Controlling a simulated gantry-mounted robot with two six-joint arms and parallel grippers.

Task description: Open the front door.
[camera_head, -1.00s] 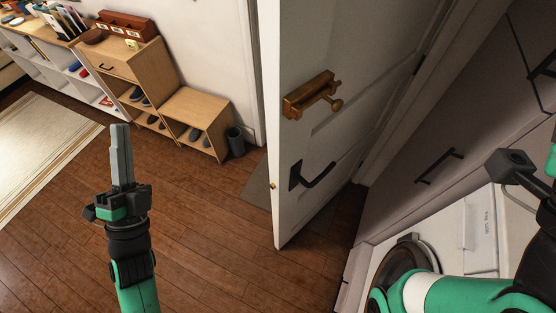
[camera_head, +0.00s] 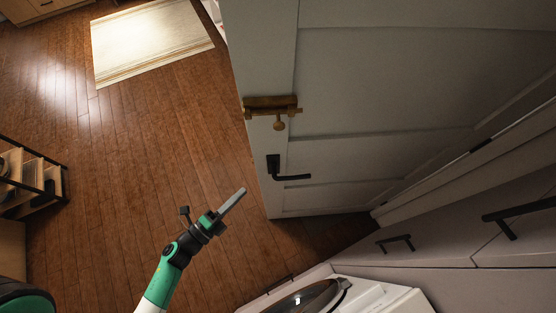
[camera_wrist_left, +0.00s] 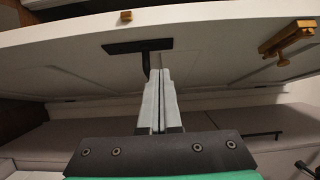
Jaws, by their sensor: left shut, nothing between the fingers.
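The white front door (camera_head: 375,85) stands ajar, swung into the room, with its free edge toward the left in the head view. It carries a black lever handle (camera_head: 288,174) and a brass bolt (camera_head: 272,106) above it. My left gripper (camera_head: 240,192) is shut and empty, to the lower left of the handle. In the left wrist view, the shut fingers (camera_wrist_left: 159,78) point toward the door (camera_wrist_left: 210,52), and the handle (camera_wrist_left: 138,46) shows just beyond their tips. I cannot tell whether they touch it. My right gripper is not in view.
Cabinets with black handles (camera_head: 396,243) line the right side, with a white washing machine (camera_head: 385,297) at the bottom. A shoe rack (camera_head: 35,180) stands at the left edge. The wooden floor (camera_head: 150,150) left of the door is clear, with a rug (camera_head: 150,40) farther back.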

